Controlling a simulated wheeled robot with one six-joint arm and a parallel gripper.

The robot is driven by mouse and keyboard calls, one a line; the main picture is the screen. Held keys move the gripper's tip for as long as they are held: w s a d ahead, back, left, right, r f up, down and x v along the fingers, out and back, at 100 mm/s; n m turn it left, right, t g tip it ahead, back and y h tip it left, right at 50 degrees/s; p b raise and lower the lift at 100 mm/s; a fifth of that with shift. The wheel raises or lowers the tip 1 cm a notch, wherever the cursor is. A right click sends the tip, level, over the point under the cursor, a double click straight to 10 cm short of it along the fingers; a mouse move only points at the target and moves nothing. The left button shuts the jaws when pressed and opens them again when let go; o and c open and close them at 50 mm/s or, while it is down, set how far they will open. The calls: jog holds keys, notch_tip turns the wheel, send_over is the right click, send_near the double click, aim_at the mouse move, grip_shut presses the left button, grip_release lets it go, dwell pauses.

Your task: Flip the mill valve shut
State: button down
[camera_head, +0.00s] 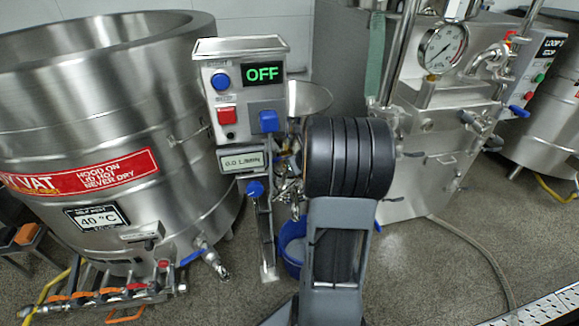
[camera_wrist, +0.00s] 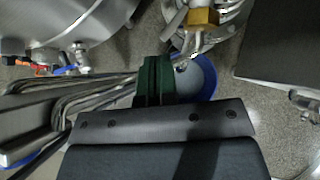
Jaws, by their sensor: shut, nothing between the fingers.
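My gripper (camera_wrist: 155,62) shows in the wrist view as two dark green fingers, shut together with nothing between them. It is above or in front of a blue bucket (camera_wrist: 208,75). A metal fitting with a brass block (camera_wrist: 203,18) lies just beyond the fingertips, up and to the right; I cannot tell whether it is the mill valve. In the head view the mill's metal parts (camera_head: 288,190) stand behind the control post, partly covered by my arm. A valve handle there cannot be made out clearly. My gripper is hidden behind my arm in the head view.
A control box (camera_head: 238,105) reads OFF, above a flow display (camera_head: 243,160) and a blue knob (camera_head: 254,188). A large steel vat (camera_head: 80,90) stands left, with hoses and valves below. A machine with a gauge (camera_head: 443,48) stands right. Bent metal tubes (camera_wrist: 85,95) lie left of my fingers.

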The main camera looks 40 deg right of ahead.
aim_at(274, 160)
jog(key=w+f+b, duration=0.2)
jog(key=w+f, duration=0.3)
jog(key=w, duration=0.4)
jog(key=shift+w+d+b, duration=0.15)
jog(key=shift+d+b, duration=0.1)
jog(key=shift+b, duration=0.05)
jog(key=shift+f, duration=0.1)
